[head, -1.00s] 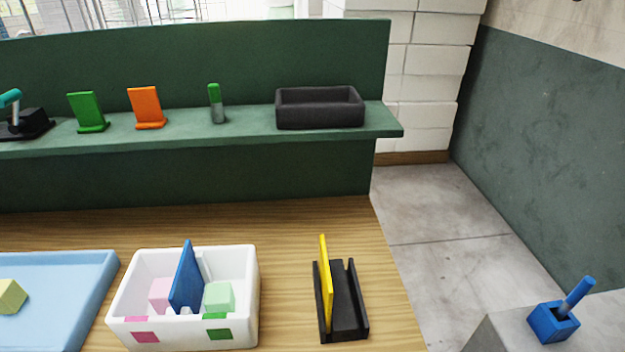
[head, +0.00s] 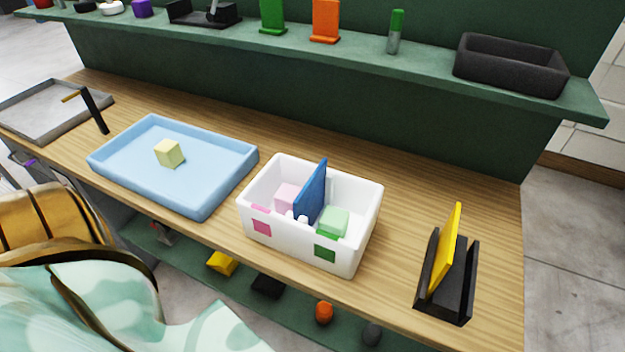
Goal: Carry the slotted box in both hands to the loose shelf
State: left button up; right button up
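The white box (head: 360,225) stands on the wooden worktop, near its front edge and right of the middle of the head view. A blue divider (head: 315,192) stands upright across its inside. A pink block (head: 287,197) lies left of the divider and a pale green block (head: 334,222) right of it. Pink and green squares mark its front. I cannot tell for sure which surface is the loose shelf; a green lower shelf (head: 195,262) with several small items runs under the worktop. Neither of my grippers is in view.
A blue tray (head: 215,190) with a yellow block (head: 169,153) lies left of the box. A black slotted holder (head: 457,295) with a yellow panel (head: 445,250) stands to the right. A green upper shelf (head: 350,61) holds a dark bin (head: 510,68). A grey tray (head: 45,115) lies far left.

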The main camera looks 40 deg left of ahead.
aim_at(49, 111)
jog(key=u, duration=1.2)
